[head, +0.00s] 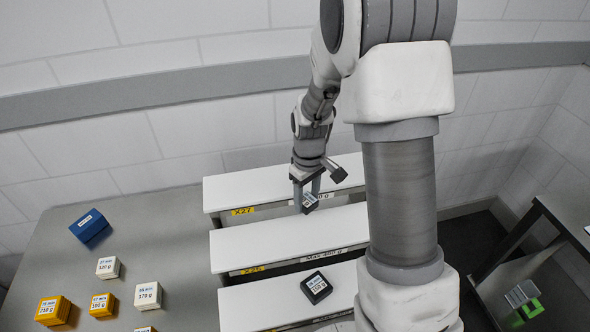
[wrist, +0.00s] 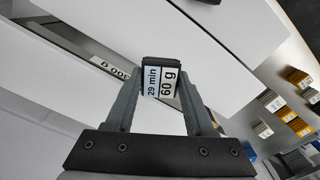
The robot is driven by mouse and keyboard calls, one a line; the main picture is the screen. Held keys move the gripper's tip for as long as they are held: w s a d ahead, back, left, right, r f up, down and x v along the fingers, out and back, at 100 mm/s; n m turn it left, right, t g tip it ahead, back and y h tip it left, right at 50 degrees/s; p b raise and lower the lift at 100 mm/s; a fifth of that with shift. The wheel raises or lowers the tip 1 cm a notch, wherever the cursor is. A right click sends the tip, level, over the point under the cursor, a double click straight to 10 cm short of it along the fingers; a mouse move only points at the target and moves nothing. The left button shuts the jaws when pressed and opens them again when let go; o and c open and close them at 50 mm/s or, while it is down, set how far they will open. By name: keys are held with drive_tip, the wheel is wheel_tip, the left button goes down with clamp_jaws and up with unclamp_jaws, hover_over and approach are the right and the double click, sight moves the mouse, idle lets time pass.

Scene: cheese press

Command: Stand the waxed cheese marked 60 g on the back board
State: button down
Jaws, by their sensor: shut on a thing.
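The waxed cheese marked 60 g is a small dark block with a white label reading 29 min, 60 g (wrist: 160,82). It also shows small in the head view (head: 311,202). My gripper (head: 306,196) is shut on it, with one finger at each side, and holds it in the air. In the head view it appears over the gap between the back board (head: 240,190) and the middle board (head: 270,235). The back board is white, with a yellow X27 tag on its front edge, and its visible top is bare. My arm hides the right ends of the boards.
A black block marked 150 g (head: 316,288) sits on the front board (head: 255,305). The middle board has an X26 tag and a Max 400 g label. A grey table (head: 165,225) at left bears a blue block (head: 90,227) and several white and orange blocks.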

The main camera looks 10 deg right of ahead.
drive_tip(key=w+d+r+n+p, duration=0.1)
drive_tip(key=d+r+n+p, duration=0.2)
drive_tip(key=r+n+p, duration=0.6)
drive_tip(key=w+a+f+n, duration=0.1)
drive_tip(key=w+f, duration=0.1)
drive_tip(key=w, duration=0.1)
drive_tip(key=w+a+f+n, duration=0.1)
drive_tip(key=w+f, duration=0.1)
drive_tip(key=w, duration=0.2)
drive_tip(key=w+a+f+n, duration=0.1)
drive_tip(key=w+a+f, duration=0.1)
drive_tip(key=w, duration=0.2)
drive_tip(key=shift+f, duration=2.05)
drive_tip(key=shift+f, duration=0.25)
drive_tip(key=shift+c, duration=1.3)
unclamp_jaws()
drive_tip(key=shift+r, duration=0.1)
